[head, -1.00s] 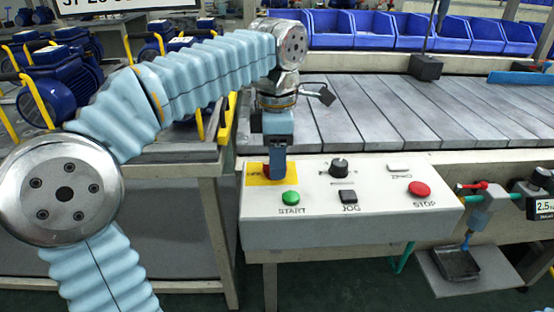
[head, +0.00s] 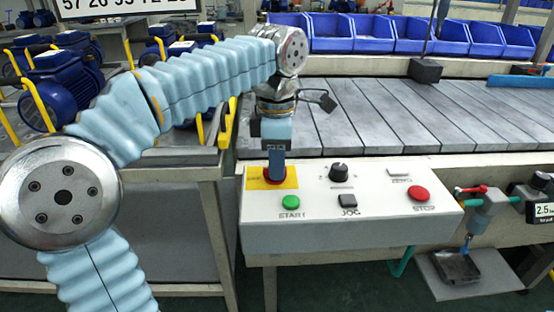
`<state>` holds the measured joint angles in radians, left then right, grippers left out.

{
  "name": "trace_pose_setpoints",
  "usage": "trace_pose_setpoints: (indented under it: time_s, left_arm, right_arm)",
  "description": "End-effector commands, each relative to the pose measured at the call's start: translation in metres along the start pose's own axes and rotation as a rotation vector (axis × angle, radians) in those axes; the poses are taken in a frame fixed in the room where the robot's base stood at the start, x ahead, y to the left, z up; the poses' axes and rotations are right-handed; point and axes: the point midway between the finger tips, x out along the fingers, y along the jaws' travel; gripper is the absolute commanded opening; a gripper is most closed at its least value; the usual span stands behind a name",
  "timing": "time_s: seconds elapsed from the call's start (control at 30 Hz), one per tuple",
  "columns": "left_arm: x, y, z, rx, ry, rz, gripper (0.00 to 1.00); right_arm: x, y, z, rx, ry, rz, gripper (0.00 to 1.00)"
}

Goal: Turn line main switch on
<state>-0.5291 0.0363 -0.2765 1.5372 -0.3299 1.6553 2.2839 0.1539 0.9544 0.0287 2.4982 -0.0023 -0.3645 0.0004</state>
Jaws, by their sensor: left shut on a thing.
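The red line main switch (head: 275,182) sits on a yellow plate (head: 256,184) at the left end of the white control box (head: 350,230). My left gripper (head: 277,173) comes down on it from above and is shut on its handle. The fingers hide most of the switch, so its exact setting cannot be read. My right gripper is not in view.
A green START button (head: 290,202), black JOG button (head: 348,201), black knob (head: 339,173) and red STOP button (head: 419,193) share the box top. A slatted conveyor (head: 400,115) runs behind.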

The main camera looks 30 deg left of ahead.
Motion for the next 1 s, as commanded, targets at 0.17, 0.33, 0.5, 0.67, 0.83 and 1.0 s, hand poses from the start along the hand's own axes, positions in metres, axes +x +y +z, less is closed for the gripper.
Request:
trace_pose_setpoints:
  time_s: [0.17, 0.33, 0.5, 0.67, 0.83, 1.0]
  left_arm:
    - [-0.002, -0.001, -0.001, 0.115, 0.001, -0.001, 0.00]
    - [-0.003, -0.001, -0.001, 0.268, 0.001, -0.002, 0.00]
    - [-0.003, -0.002, -0.001, 0.430, 0.001, -0.001, 0.00]
    - [-0.003, -0.002, -0.001, 0.582, 0.000, 0.000, 0.00]
    - [-0.002, -0.003, -0.002, 0.744, 0.001, 0.000, 0.00]
    - [-0.001, -0.003, -0.002, 0.906, 0.000, 0.001, 0.00]
  right_arm:
    - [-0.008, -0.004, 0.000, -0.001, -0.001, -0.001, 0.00]
    - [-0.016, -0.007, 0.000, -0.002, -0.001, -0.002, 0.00]
    - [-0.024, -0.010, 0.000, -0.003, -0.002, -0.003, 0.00]
    - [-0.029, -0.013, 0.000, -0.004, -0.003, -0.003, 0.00]
    - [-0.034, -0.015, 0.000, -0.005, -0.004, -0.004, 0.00]
    - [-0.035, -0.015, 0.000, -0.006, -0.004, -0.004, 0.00]
